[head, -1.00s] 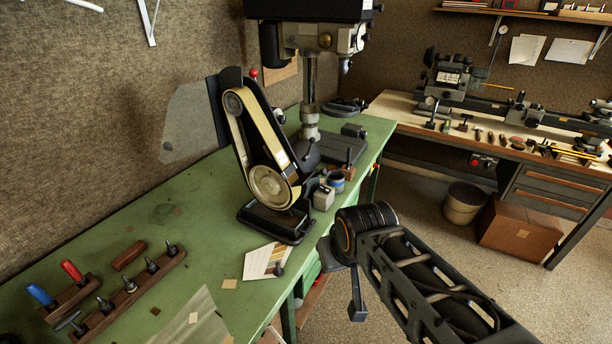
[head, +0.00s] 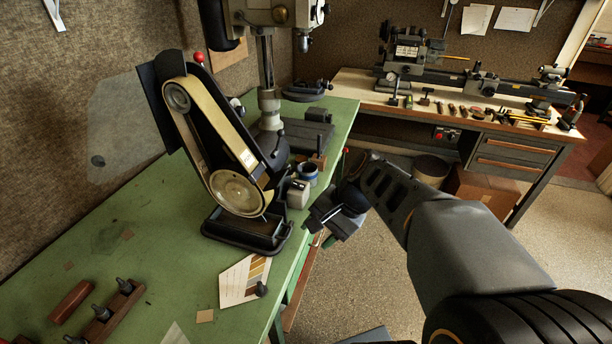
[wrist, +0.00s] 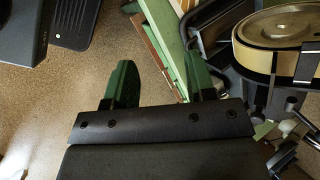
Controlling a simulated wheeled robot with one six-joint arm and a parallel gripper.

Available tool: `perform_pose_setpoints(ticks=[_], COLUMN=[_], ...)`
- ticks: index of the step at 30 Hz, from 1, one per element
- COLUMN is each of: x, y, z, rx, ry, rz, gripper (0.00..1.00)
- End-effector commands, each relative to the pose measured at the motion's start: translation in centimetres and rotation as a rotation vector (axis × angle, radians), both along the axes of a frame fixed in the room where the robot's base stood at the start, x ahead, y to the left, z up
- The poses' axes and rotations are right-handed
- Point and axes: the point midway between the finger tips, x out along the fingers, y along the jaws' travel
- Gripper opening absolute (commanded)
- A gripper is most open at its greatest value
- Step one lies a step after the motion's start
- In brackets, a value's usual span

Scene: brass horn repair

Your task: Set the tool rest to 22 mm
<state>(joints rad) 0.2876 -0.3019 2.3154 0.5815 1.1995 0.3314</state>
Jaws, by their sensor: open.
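The belt grinder (head: 213,155) stands on the green bench, with a tan belt running over a small upper wheel and a large lower wheel. In the wrist view its lower wheel and belt (wrist: 283,28) fill the upper right, with black bracket parts beside them. I cannot clearly tell the tool rest apart from these dark parts, and no scale is readable. My gripper (head: 326,226) is beyond the bench's right edge, to the right of the grinder base and apart from it. In the wrist view its two green-tipped fingers (wrist: 160,70) are spread, with nothing between them.
A grey block (head: 298,195) and a blue-rimmed jar (head: 308,174) stand right of the grinder. A drill press (head: 267,95) is behind it. A colour chart card (head: 243,281) lies in front. The lathe bench (head: 510,120) is at the back right. Floor is open below my arm.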

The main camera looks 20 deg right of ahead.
Motion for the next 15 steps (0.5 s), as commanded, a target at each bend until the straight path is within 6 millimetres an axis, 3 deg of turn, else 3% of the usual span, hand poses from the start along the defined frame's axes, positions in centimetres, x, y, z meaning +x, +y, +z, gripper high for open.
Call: perform_pose_setpoints(ticks=[1, 6, 10, 15], x=[1.6, 6.7, 9.6, 11.3], y=[-0.7, -4.0, -8.1, -12.0], z=[-1.1, -0.5, 0.2, 0.8], rx=[0.151, 0.652, 0.958, 1.199], ry=[0.084, 0.282, 0.360, 0.398], rz=[-0.144, -0.522, -0.692, -0.789], gripper=[0.50, 0.50, 0.50, 0.50])
